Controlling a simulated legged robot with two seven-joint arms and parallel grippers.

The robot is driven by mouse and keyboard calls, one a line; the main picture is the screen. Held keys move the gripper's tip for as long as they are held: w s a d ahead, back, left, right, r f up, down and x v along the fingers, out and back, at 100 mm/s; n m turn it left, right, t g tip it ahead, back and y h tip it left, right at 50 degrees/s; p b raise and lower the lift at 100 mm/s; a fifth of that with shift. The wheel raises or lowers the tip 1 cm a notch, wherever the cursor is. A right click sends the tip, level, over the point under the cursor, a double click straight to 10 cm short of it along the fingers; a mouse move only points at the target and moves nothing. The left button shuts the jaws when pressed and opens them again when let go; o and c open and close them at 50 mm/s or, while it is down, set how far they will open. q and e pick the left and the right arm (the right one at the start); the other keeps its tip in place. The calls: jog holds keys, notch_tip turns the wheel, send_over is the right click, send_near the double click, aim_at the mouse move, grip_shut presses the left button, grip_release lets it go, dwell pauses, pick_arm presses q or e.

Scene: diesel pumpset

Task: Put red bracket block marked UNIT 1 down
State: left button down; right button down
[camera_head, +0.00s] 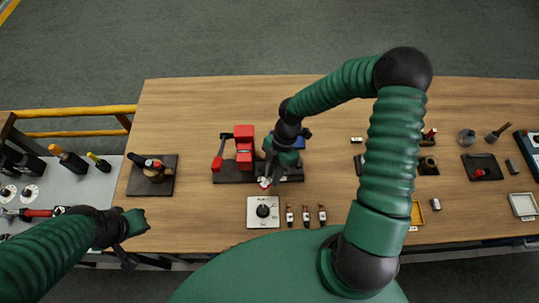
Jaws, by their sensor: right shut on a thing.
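My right gripper (266,178) reaches down over the dark base plate (228,177) near the table's middle. It is shut on a small red piece with pale spots, which I take to be the red bracket block (264,183). Most of it is hidden by the gripper, and no UNIT 1 mark can be read. I cannot tell whether it touches the plate. A larger red block (244,148) stands upright on the plate just left of the gripper. My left gripper (128,250) is at the table's front left edge, apart from these; its jaws are unclear.
A dark square mat (165,186) with parts is to the left. The back of the wooden table (205,100) is clear.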

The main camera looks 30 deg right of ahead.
jog(key=w, duration=0.2)
jog(key=w+d+p, duration=0.1)
jog(key=w, duration=0.1)
jog(key=w+d, duration=0.1)
jog(key=w, duration=0.1)
jog(key=shift+d, duration=0.2)
jog(key=shift+w+d+f+p, duration=0.15)
jog(key=shift+w+f+p, duration=0.1)
jog(key=shift+w+p, duration=0.2)
jog(key=shift+w+d+f+p, duration=0.1)
jog(key=shift+w+f+p, duration=0.2)
jog(key=shift+w, duration=0.25)
notch_tip(320, 180, down, 2)
jog(key=shift+w+f+p, duration=0.1)
jog(key=shift+f+p, duration=0.05)
jog(key=shift+p, duration=0.3)
jog(key=shift+d+f, duration=0.15)
jog(key=c, duration=1.3)
grip_release()
jog(key=shift+o, duration=0.2)
jog(key=shift+f, duration=0.1)
